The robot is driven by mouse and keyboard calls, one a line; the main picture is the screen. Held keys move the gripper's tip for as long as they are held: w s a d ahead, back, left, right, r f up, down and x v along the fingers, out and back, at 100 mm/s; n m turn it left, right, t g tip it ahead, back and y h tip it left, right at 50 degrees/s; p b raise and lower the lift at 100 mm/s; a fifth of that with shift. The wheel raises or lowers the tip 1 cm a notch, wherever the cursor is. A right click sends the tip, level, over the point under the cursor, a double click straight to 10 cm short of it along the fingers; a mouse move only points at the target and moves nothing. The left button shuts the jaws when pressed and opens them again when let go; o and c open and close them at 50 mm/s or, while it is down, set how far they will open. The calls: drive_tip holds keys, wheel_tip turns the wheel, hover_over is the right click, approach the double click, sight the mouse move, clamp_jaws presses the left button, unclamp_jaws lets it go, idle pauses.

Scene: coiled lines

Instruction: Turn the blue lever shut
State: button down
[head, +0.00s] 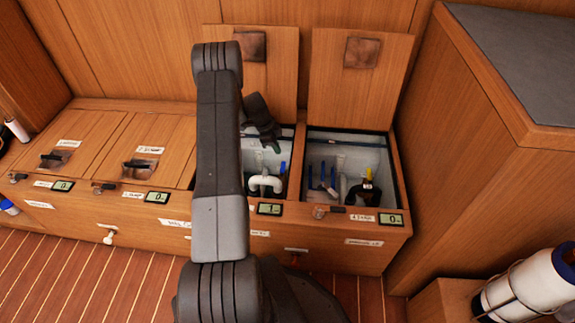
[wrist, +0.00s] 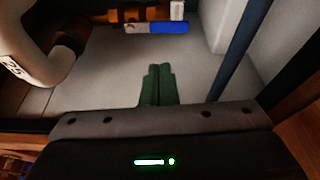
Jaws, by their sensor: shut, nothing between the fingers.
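A blue lever (wrist: 170,27) shows at the top of the wrist view, beside a brass valve body (wrist: 130,15) and roughly parallel to it. In the head view a blue lever (head: 283,168) stands at the right side of the open third compartment, near a white pipe (head: 265,184). My gripper (wrist: 159,68) has its dark green fingers shut together and empty. It points into the bay, apart from the lever. In the head view my gripper (head: 274,147) hangs at the top of the third compartment, and my arm hides that compartment's left part.
The fourth compartment (head: 400,170) is also open and holds more blue levers (head: 333,181) and a red-and-yellow-topped fitting (head: 368,178). Two raised lids (head: 358,85) lean at the back. Two left lids (head: 140,150) are closed. A white pipe (wrist: 45,40) and dark rod (wrist: 235,50) flank my fingers.

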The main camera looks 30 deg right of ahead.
sight(282, 171)
drive_tip(key=b+x, duration=0.3)
drive_tip(key=x, duration=0.8)
drive_tip(key=shift+w+d+f+m, duration=0.2)
drive_tip(key=shift+d+f+m, duration=0.05)
drive_tip(key=shift+d+m, duration=0.15)
